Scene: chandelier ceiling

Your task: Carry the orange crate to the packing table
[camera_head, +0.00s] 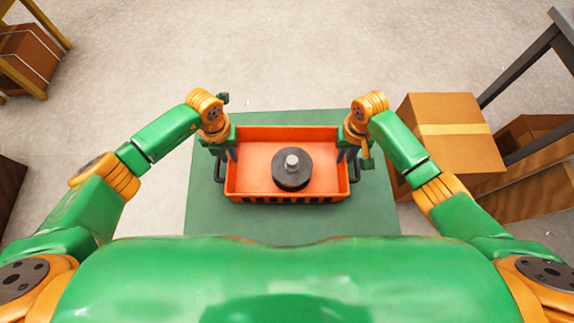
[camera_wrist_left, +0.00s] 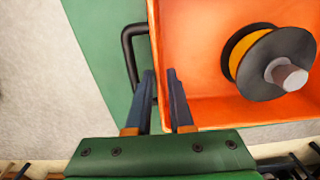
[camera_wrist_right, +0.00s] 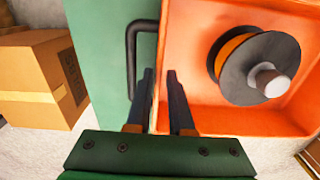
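The orange crate (camera_head: 259,181) is in the middle of the head view, level, over a green surface (camera_head: 290,223). A dark spool (camera_head: 291,178) with a grey hub lies inside it. My left gripper (camera_head: 227,150) is at the crate's left end wall; in the left wrist view its fingers (camera_wrist_left: 161,75) straddle that wall, one inside and one outside, closed up on it. My right gripper (camera_head: 347,152) does the same at the right end wall, its fingers (camera_wrist_right: 159,73) either side of it. Black handles show outside both walls. Whether the crate touches the green surface, I cannot tell.
A taped cardboard box (camera_head: 452,132) stands at the right, close to my right arm, beside dark metal legs and more boxes. A wooden shelf with a box (camera_head: 27,58) is at the upper left. The grey floor (camera_head: 300,55) beyond the crate is clear.

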